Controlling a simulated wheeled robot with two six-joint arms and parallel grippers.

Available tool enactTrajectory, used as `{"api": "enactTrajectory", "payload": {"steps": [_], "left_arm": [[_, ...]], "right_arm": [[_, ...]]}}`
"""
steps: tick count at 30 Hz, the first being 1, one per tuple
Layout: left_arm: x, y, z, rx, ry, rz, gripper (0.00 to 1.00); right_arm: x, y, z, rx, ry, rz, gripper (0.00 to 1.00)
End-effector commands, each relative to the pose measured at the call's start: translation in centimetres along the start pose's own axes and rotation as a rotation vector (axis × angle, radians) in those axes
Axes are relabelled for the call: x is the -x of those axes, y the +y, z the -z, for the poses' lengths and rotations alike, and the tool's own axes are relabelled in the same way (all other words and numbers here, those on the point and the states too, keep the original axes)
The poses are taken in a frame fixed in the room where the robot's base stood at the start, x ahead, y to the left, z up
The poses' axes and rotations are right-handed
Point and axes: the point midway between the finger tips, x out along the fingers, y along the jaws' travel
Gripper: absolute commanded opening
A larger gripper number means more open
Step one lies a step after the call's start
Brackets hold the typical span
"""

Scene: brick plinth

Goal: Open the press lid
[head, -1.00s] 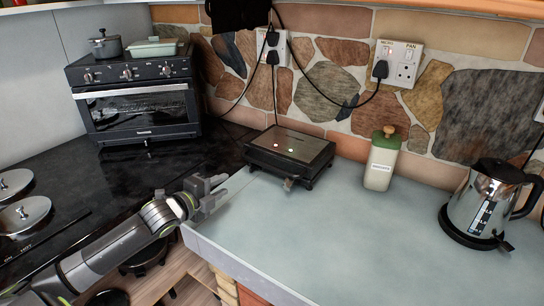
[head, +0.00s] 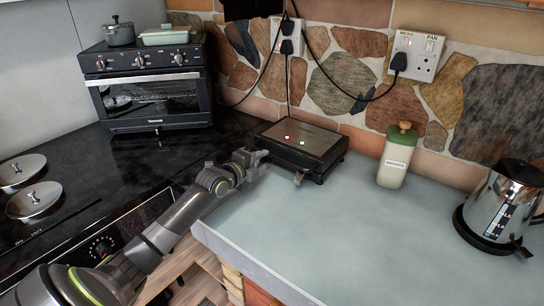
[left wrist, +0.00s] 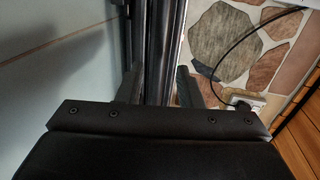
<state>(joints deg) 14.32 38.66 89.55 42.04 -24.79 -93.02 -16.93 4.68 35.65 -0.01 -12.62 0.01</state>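The press (head: 318,139) is a low black box with a flat dark lid, shut, near the back of the grey counter. A red light and a pale light show on its lid, and a small handle (head: 298,178) sticks out at its front. My left gripper (head: 264,158) is at the press's front left corner, close to its side; I cannot tell whether they touch. In the left wrist view its two fingers (left wrist: 157,88) stand apart, with the dark edge of the press (left wrist: 158,40) beyond and between them. My right gripper is not in view.
A green-and-white bottle (head: 395,158) stands right of the press, and a steel kettle (head: 497,208) stands further right. A toaster oven (head: 152,87) and a black hob are at the left. Cords hang from the wall sockets behind the press. The counter front is clear.

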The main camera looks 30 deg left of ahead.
Motion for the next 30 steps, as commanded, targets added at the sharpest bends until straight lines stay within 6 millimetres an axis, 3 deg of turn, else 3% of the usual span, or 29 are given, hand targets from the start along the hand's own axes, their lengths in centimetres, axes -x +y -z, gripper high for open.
{"api": "enactTrajectory", "payload": {"steps": [6, 12, 26, 30], "left_arm": [[-3.3, -0.1, 0.1, 0.004, 0.000, 0.001, 0.33], [-5.2, 0.0, 0.0, 0.002, 0.000, 0.000, 0.33], [-5.9, 0.0, 0.0, 0.001, 0.000, 0.001, 0.33], [-5.9, 0.0, 0.0, 0.001, 0.000, 0.000, 0.14]], "right_arm": [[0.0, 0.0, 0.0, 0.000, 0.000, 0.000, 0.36], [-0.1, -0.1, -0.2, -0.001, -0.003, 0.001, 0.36], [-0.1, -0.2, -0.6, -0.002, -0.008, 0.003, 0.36], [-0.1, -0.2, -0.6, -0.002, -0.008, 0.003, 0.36]]}}
